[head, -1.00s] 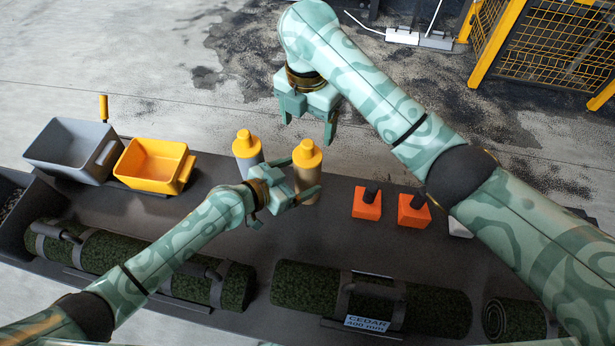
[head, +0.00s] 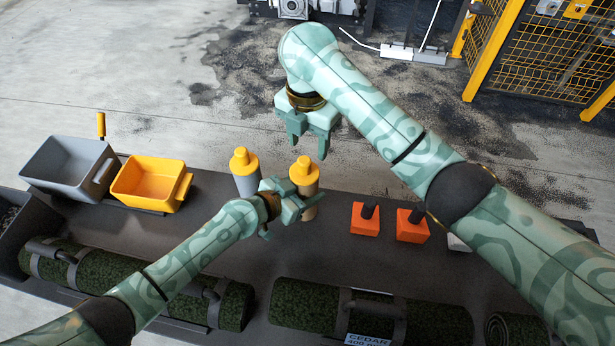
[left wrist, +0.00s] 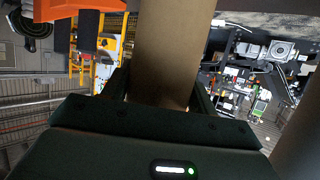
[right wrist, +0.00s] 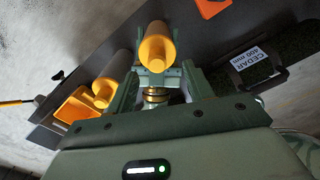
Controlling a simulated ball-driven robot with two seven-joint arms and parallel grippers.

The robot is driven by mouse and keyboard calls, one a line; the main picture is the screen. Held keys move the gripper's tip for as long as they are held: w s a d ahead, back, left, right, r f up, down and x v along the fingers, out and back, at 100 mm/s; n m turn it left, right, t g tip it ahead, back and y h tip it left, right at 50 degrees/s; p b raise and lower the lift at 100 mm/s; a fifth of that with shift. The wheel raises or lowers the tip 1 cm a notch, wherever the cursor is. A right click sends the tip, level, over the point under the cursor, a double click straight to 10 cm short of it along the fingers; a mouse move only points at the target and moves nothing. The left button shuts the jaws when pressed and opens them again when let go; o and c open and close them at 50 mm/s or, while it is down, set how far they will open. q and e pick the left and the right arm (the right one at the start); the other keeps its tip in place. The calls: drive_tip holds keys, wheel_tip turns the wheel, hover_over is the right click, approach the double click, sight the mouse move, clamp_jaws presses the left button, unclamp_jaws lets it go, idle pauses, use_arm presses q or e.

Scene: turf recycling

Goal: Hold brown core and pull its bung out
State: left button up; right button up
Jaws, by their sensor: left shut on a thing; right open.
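The brown core (head: 309,211) is an upright tan cylinder with a yellow bung (head: 304,173) in its top. My left gripper (head: 301,206) is shut around the core's side; the left wrist view shows the brown core (left wrist: 166,55) between its fingers. My right gripper (head: 308,148) is open and empty, behind and above the bung in the head view. In the right wrist view the bung (right wrist: 157,50) shows beyond the open fingers, apart from them. Whether the core's foot touches the bench cannot be told.
A grey core (head: 247,184) with its own yellow bung stands just left. A grey bin (head: 62,178) and a yellow bin (head: 148,186) are at the left. Orange blocks with black handles (head: 365,220) are right. Turf rolls (head: 300,308) lie along the bench front.

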drive_tip(key=d, duration=0.2)
drive_tip(key=m+t+y, duration=0.2)
drive_tip(key=m+y, duration=0.1)
drive_tip(key=m, duration=1.7)
approach(305, 159)
drive_tip(key=shift+h, duration=0.3)
drive_tip(key=x, duration=1)
drive_tip(key=shift+a+f, duration=0.15)
drive_tip(key=shift+a, duration=0.1)
clamp_jaws()
drive_tip(key=shift+r, duration=0.3)
drive_tip(key=shift+r, duration=0.85)
